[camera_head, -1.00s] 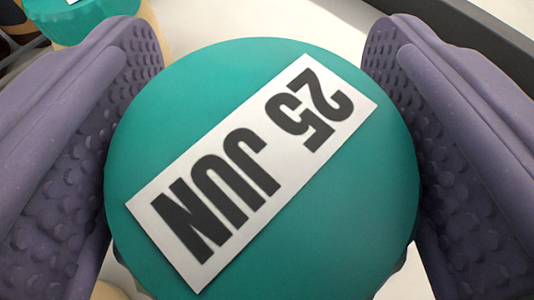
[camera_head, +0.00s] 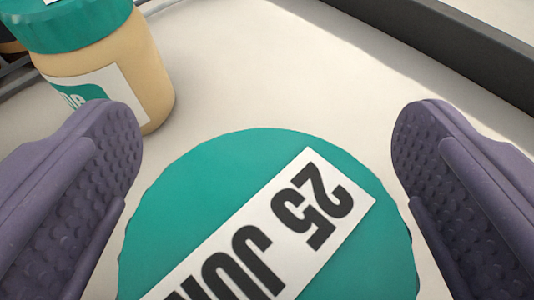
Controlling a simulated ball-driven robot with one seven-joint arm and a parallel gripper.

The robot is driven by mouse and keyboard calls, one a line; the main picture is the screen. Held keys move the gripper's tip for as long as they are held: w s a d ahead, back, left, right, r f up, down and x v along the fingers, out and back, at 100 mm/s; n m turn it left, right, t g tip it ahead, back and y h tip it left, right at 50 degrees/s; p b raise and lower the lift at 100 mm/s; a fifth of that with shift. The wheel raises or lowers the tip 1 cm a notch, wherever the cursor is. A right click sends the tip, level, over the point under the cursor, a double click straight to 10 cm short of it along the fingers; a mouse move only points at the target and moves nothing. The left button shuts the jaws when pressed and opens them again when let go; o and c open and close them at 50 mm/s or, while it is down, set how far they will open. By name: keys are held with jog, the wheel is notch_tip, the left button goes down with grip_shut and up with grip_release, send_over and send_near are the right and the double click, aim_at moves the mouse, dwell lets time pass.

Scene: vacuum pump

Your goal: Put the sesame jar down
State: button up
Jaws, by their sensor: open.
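A jar with a round teal lid (camera_head: 170,225) stands below my gripper, seen from above. A white label (camera_head: 325,205) on the lid reads "25 JUN", upside down and slanted, partly cut off by the lower edge. My gripper (camera_head: 265,150) is open, with one purple studded finger on each side of the lid. Gaps show between the lid and both fingers. The jar's body is hidden under its lid, so I cannot tell its contents.
A second jar (camera_head: 150,75) with a teal lid and beige contents stands at the upper left, close to the left finger. The pale surface (camera_head: 290,75) between is bare. A dark raised edge (camera_head: 450,50) runs along the upper right.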

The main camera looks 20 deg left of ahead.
jog(key=p+v, duration=0.6)
jog(key=v, duration=0.6)
jog(key=shift+p, duration=0.4)
jog(key=shift+d, duration=0.1)
